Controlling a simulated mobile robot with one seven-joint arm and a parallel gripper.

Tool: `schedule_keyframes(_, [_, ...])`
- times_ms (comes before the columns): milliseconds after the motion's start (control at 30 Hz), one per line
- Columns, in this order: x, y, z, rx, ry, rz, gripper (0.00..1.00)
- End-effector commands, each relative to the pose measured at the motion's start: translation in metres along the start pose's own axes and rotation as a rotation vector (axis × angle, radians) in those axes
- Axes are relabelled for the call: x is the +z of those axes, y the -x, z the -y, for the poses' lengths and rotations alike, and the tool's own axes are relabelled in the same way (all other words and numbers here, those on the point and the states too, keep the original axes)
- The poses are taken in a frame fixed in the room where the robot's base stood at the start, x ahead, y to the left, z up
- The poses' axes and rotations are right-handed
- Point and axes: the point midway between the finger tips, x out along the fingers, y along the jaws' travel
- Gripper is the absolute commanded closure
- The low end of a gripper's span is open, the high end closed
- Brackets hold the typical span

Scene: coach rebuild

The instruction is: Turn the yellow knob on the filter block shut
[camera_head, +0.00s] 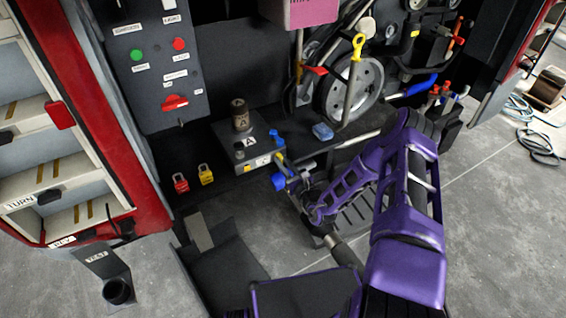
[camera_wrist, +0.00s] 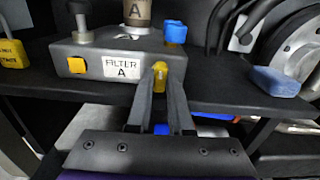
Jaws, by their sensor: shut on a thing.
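The grey filter block (camera_head: 262,133) sits on the dark shelf, with a cylinder marked A on top. In the wrist view the block (camera_wrist: 105,45) carries a "FILTER A" label on its front face. The yellow knob (camera_wrist: 160,72) sticks out of that face, right of the label. My gripper (camera_wrist: 161,84) is shut on the yellow knob, one finger on each side, and the fingers hide part of it. In the head view my gripper (camera_head: 285,168) meets the block's right front corner, and the knob is small and partly hidden there.
A blue fitting (camera_wrist: 174,28) stands on the block just behind the knob. A blue sponge-like block (camera_wrist: 275,81) lies on the shelf to the right. Red (camera_head: 181,183) and yellow (camera_head: 206,175) padlocks are at the left. A wheel (camera_head: 350,92) stands behind.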

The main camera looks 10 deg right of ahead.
Motion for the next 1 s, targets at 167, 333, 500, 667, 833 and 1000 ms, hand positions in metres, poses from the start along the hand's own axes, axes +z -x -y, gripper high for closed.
schedule_keyframes(167, [-0.002, 0.001, 0.0, 0.001, 0.001, -0.004, 0.78])
schedule_keyframes(333, [-0.001, 0.001, 0.0, 0.001, 0.0, -0.003, 0.69])
schedule_keyframes(500, [-0.001, 0.001, 0.0, 0.0, 0.0, -0.002, 0.69])
schedule_keyframes(667, [-0.001, 0.013, 0.001, -0.001, -0.001, -0.003, 0.69])
schedule_keyframes(833, [-0.001, 0.046, 0.001, -0.002, -0.002, -0.005, 0.69])
schedule_keyframes(1000, [-0.001, 0.089, 0.001, -0.003, -0.003, -0.005, 0.69])
